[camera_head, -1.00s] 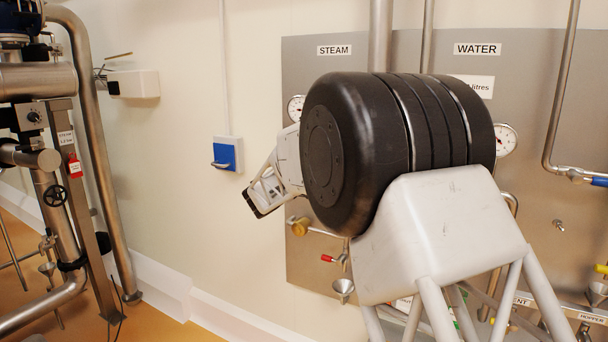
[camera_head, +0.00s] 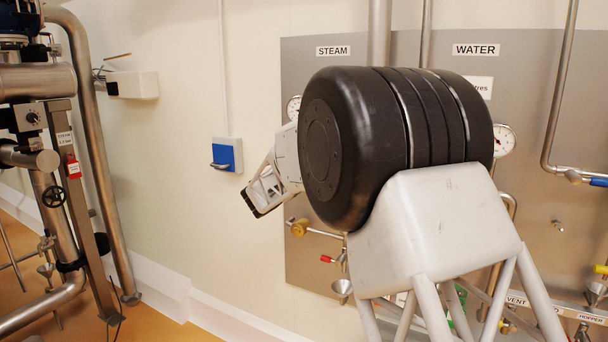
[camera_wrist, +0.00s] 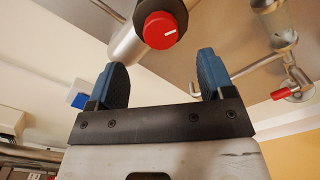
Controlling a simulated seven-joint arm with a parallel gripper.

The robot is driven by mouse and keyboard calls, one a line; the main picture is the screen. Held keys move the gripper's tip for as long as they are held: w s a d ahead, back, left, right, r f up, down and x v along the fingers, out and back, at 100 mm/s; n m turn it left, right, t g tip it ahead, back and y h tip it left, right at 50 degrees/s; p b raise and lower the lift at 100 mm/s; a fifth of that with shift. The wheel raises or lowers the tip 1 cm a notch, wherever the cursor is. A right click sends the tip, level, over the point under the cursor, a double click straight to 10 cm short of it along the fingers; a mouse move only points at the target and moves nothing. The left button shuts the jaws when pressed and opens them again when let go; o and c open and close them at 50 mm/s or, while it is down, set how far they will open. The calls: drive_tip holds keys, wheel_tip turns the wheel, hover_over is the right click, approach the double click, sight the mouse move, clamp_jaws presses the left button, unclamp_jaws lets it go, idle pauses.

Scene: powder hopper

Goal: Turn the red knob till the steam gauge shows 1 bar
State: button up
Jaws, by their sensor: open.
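The red knob (camera_wrist: 160,30), round with a white mark on its face, sits on a dark collar in the wrist view. It lies beyond my fingertips, in line with the gap between them. My gripper (camera_wrist: 162,75) is open, with its two blue fingers apart and nothing between them. The fingers do not appear to touch the knob. In the head view my arm hides the knob and the fingers. The steam gauge (camera_head: 293,106), small and white-faced, peeks out left of my arm's black joint. It is partly covered and its needle cannot be read.
A small red-handled valve (camera_wrist: 282,93) is at the right of the wrist view. The water gauge (camera_head: 504,139) is right of my arm on the steel panel (camera_head: 545,120). A brass-coloured fitting (camera_head: 299,227) sits on a pipe below the steam gauge. A blue wall box (camera_head: 227,154) hangs further left.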

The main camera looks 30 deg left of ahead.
drive_tip(key=shift+w, duration=0.15)
drive_tip(key=w, duration=0.7)
drive_tip(key=shift+w, duration=0.25)
idle(0.3)
drive_tip(key=shift+c, duration=0.2)
drive_tip(key=c, duration=0.9)
